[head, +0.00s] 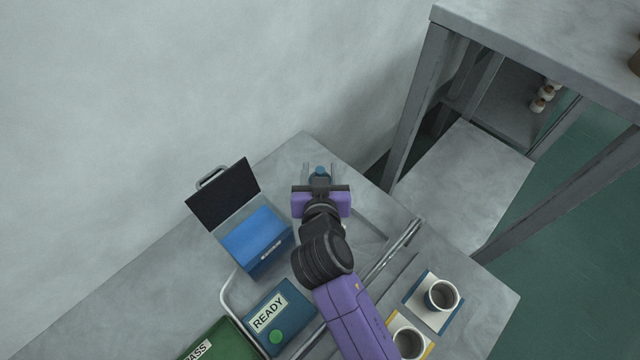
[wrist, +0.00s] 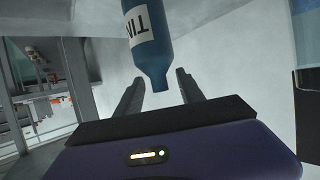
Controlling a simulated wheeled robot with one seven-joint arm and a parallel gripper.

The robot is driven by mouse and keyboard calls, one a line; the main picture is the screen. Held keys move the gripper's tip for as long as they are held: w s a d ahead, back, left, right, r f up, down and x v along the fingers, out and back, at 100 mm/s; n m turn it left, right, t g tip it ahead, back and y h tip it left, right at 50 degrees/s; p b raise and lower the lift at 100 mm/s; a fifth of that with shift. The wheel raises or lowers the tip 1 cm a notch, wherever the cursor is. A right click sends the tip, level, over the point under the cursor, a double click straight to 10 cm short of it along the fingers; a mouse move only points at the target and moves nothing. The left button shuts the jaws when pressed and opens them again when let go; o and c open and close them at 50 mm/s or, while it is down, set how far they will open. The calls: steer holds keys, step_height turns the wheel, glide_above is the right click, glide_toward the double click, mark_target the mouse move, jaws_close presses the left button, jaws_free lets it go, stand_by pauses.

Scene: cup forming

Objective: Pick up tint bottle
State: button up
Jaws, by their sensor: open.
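The tint bottle (wrist: 147,45) is blue with a white label reading "TIN", partly cut off by the top edge of the wrist view. Its narrow end points down between my two fingers. My gripper (wrist: 158,88) is open, with a gap visible on each side of the bottle's narrow end. In the head view only a small blue part of the bottle (head: 320,170) shows between the fingertips of my gripper (head: 319,168); the rest is hidden by my arm.
A blue box (head: 252,240) with a raised dark lid (head: 224,194) stands left of my gripper. A READY box (head: 278,318) and a green box (head: 222,342) lie nearer. Two cups (head: 441,296) (head: 408,343) stand on the right. A metal rail (head: 392,250) crosses the table beside my arm.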

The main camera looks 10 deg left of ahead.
steer(key=shift+w, duration=0.1)
jaws_close()
steer(key=shift+f, duration=0.2)
stand_by(1.2)
